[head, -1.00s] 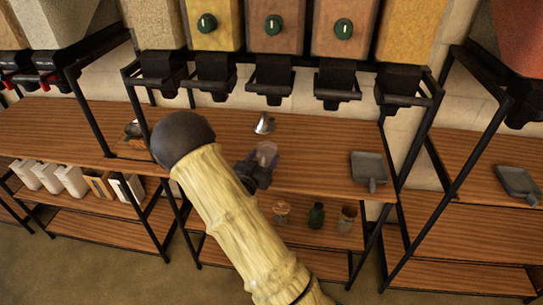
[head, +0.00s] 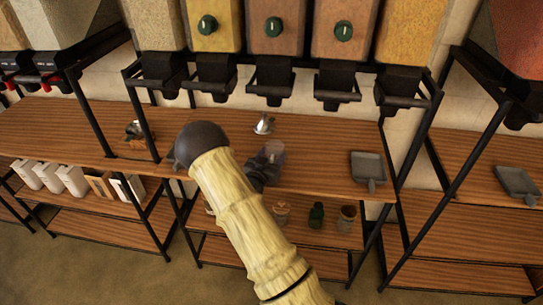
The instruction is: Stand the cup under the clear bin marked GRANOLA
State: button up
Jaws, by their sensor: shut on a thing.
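A clear, faintly purple cup (head: 277,149) is in my dark gripper (head: 267,160), which looks shut on it. My gripper and the cup are over the middle wooden counter, in front of the row of bins and their black spouts. My own arm hides part of the gripper. A row of bins hangs above: a pale one (head: 155,25), a yellow one (head: 213,35), two orange-brown ones (head: 275,40) (head: 340,15), and a golden one (head: 410,30). No GRANOLA marking can be read on any of them.
A small shiny metal piece (head: 264,123) stands on the counter behind the cup. A grey scoop (head: 368,167) lies to the right. Black frame posts (head: 143,115) bound the bay. Jars (head: 316,215) stand on the lower shelf.

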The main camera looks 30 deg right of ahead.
jog(key=shift+f, duration=0.15)
jog(key=o, duration=1.1)
jog(key=shift+c, duration=0.2)
jog(key=shift+r, duration=0.25)
jog(key=b+v, duration=0.2)
jog(key=v, duration=1)
jog(key=shift+f, duration=0.15)
